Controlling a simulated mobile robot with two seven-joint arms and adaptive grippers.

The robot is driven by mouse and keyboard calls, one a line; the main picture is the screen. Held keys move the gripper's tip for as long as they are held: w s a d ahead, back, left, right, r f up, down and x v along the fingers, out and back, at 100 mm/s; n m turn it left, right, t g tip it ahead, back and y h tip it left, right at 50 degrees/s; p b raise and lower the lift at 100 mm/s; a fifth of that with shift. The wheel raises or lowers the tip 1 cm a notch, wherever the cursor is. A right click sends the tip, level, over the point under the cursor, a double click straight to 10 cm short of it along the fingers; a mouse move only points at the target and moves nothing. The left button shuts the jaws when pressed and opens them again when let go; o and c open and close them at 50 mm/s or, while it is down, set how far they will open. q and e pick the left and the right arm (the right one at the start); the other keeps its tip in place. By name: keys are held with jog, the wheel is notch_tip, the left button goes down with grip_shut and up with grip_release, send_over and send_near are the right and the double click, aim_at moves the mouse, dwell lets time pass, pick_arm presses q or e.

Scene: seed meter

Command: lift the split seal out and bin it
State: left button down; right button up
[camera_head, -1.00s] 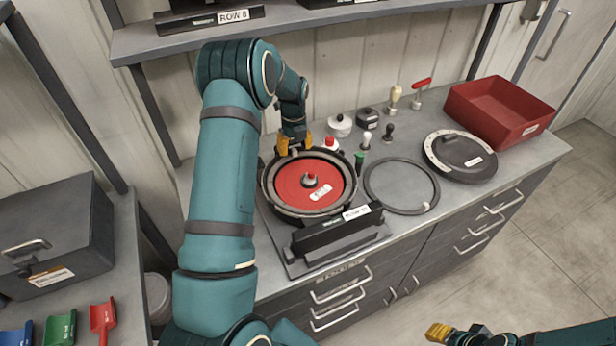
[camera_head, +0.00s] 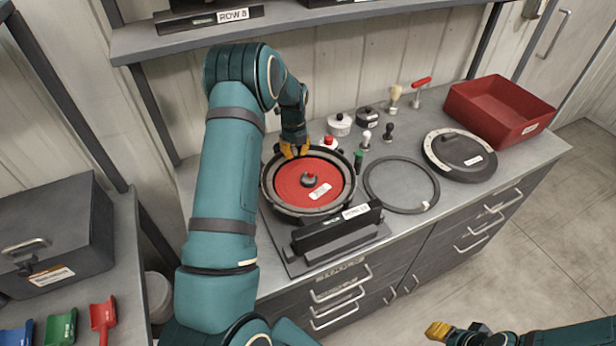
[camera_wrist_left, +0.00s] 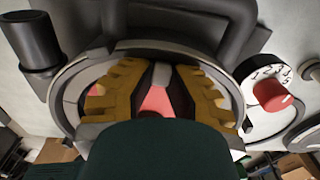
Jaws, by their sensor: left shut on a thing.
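The seed meter (camera_head: 270,208) sits on the bench, an open round housing with a red disc (camera_head: 300,192) and a small knob at its centre. The grey seal (camera_head: 337,206) runs as a ring around the disc inside the housing; I cannot make out its split. My left gripper (camera_head: 294,153) points down at the meter's far rim, its yellow fingers closed on the seal. In the left wrist view the fingers (camera_wrist_left: 160,82) reach in over the rim, with a grey piece between their tips. My right gripper (camera_head: 438,331) is at the lower right, away from the bench; its opening is unclear.
A second dark ring (camera_head: 369,196) lies flat right of the meter, with the round lid (camera_head: 447,167) beyond it. A red bin (camera_head: 497,127) stands at the bench's far right. A white dial (camera_wrist_left: 262,105), pots and small hand tools stand behind the meter.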

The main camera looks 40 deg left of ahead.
pick_arm(q)
jog(key=shift+a, duration=0.1)
jog(key=shift+r, duration=0.5)
notch_tip(320, 180, up, 9)
jog(key=shift+r, duration=0.1)
dwell(0.3)
